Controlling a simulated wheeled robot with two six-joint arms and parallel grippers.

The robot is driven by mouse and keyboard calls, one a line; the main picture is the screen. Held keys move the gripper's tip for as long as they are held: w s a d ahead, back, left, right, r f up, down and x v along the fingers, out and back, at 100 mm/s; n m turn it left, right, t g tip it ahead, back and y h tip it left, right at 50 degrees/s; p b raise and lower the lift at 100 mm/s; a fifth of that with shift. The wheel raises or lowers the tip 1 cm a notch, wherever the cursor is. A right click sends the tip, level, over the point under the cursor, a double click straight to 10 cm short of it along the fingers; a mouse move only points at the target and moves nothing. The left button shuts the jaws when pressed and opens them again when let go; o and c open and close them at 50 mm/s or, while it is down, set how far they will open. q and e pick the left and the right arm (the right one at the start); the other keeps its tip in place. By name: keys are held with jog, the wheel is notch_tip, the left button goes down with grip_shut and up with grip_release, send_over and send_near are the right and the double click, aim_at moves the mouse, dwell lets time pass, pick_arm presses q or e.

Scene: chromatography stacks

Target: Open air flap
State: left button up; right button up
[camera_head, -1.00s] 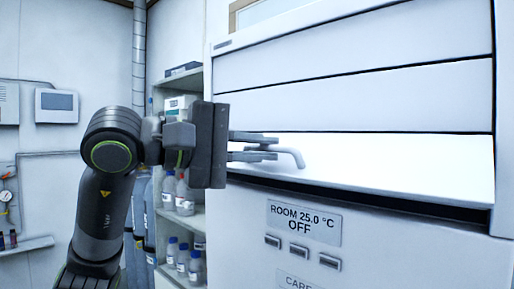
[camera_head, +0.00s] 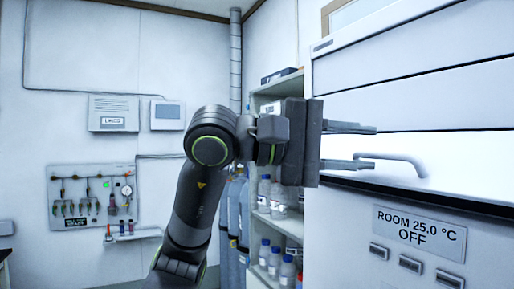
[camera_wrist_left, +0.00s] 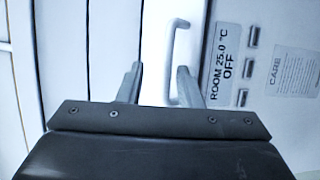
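The white cabinet front has stacked panels; the lowest one, a bright flap (camera_head: 460,150), carries a bent bar handle (camera_head: 408,160) and has a dark gap along its lower edge. How far the flap stands open I cannot tell. My left gripper (camera_head: 374,147) is in front of the flap with its two fingers apart, one above the other. The lower fingertip is close to the handle's left end. In the left wrist view the handle (camera_wrist_left: 172,58) shows just beyond the open fingers; I cannot tell whether they touch it. My right gripper is not in view.
Below the flap are a panel reading "ROOM 25.0 °C OFF" (camera_head: 419,233) and several buttons (camera_head: 410,263). A shelf with bottles (camera_head: 276,200) stands left of the cabinet, behind my arm. A valve board (camera_head: 92,197) hangs on the left wall.

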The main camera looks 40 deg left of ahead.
pick_arm(q)
jog(key=b+v, duration=0.6)
jog(key=v, duration=0.8)
jog(key=shift+s, duration=0.2)
jog(key=shift+a, duration=0.15)
